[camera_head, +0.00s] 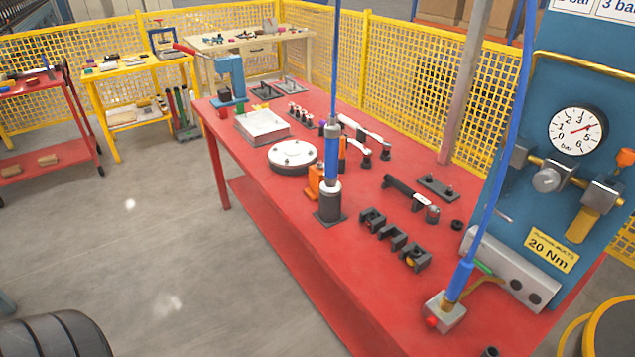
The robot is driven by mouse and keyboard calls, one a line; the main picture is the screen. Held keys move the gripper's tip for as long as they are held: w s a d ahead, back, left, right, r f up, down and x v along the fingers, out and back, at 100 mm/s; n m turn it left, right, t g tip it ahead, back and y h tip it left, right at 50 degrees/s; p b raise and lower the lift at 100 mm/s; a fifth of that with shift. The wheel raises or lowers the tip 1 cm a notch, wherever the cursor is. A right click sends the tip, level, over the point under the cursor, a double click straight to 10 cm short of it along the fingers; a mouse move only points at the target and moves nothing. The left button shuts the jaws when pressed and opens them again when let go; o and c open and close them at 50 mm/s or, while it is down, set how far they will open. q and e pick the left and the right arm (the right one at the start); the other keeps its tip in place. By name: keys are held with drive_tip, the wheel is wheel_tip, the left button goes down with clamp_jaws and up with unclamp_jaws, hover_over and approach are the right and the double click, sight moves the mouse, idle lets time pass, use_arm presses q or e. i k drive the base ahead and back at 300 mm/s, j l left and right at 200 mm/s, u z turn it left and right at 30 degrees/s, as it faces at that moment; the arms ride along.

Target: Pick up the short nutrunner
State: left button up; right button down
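An upright blue and grey tool (331,178) stands on a black base plate on the red bench, with a blue hose running up from its top. An angled tool with a black handle and silver head (410,197) lies flat to its right. A tool with white and black parts (366,135) lies behind it. No visible label tells which of these is the short nutrunner. Neither of my grippers is in view.
The red bench (300,225) also holds a round white-topped disc (292,156), black brackets (390,237) and a grey block (444,312) under a second blue hose. A blue gauge panel (560,90) stands at the right.

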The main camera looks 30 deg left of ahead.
sight(331, 188)
drive_tip(key=i+j, duration=0.15)
drive_tip(key=j, duration=0.7)
drive_tip(key=i+j+z, duration=0.1)
drive_tip(key=j, duration=0.8)
drive_tip(key=i+j+z, duration=0.1)
drive_tip(key=j, duration=0.75)
drive_tip(key=i+j, duration=0.15)
drive_tip(key=j, duration=0.75)
